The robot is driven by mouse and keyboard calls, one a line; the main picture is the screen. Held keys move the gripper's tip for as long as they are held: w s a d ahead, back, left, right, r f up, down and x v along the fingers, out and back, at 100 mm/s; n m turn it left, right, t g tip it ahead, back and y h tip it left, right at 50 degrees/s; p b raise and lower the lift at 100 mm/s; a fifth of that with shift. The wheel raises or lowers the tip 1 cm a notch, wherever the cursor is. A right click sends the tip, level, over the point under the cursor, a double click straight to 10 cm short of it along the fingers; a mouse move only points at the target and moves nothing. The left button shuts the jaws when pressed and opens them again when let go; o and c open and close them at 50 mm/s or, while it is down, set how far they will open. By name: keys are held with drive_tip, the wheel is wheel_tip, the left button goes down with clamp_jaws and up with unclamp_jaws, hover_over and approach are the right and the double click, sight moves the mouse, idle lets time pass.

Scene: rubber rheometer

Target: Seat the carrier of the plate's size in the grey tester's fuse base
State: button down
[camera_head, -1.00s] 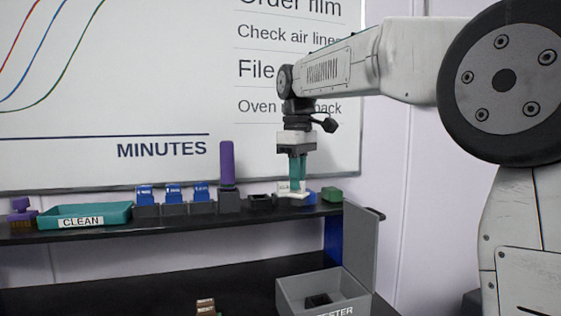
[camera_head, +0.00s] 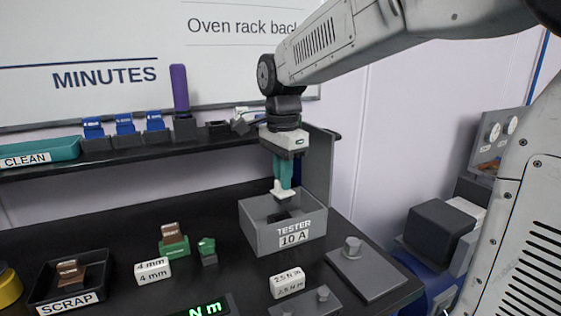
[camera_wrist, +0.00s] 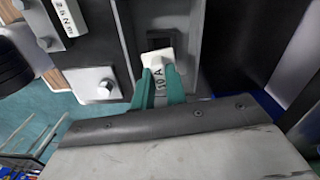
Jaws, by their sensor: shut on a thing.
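My gripper (camera_head: 283,190) is shut on a white carrier (camera_head: 279,188) and holds it over the open grey tester (camera_head: 258,229). The carrier (camera_wrist: 157,62) also shows between the green fingers (camera_wrist: 157,90) in the wrist view, where its side reads 10 A. The plate (camera_head: 294,238) on the tester's front reads 10 A. The dark fuse base (camera_head: 278,216) inside the tester lies just below the carrier; its dark opening (camera_wrist: 160,42) shows just beyond the carrier in the wrist view. The carrier looks apart from the base, but the contact is partly hidden.
White 4 mm (camera_head: 153,271) and 2.5 N m (camera_head: 287,283) blocks, green holders (camera_head: 174,246), a scrap tray (camera_head: 70,302) and a grey plate with a knob (camera_head: 367,272) lie around. The shelf (camera_head: 110,158) runs behind.

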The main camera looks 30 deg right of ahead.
sight(282, 201)
drive_tip(key=shift+w+m, duration=0.15)
drive_tip(key=shift+m, duration=0.65)
drive_tip(key=shift+f, duration=2.1)
drive_tip(key=shift+f, duration=0.15)
drive_tip(key=shift+f, duration=1.15)
drive_tip(key=c, duration=1.3)
unclamp_jaws()
drive_tip(key=shift+c, duration=0.2)
drive_tip(key=shift+r, duration=2.5)
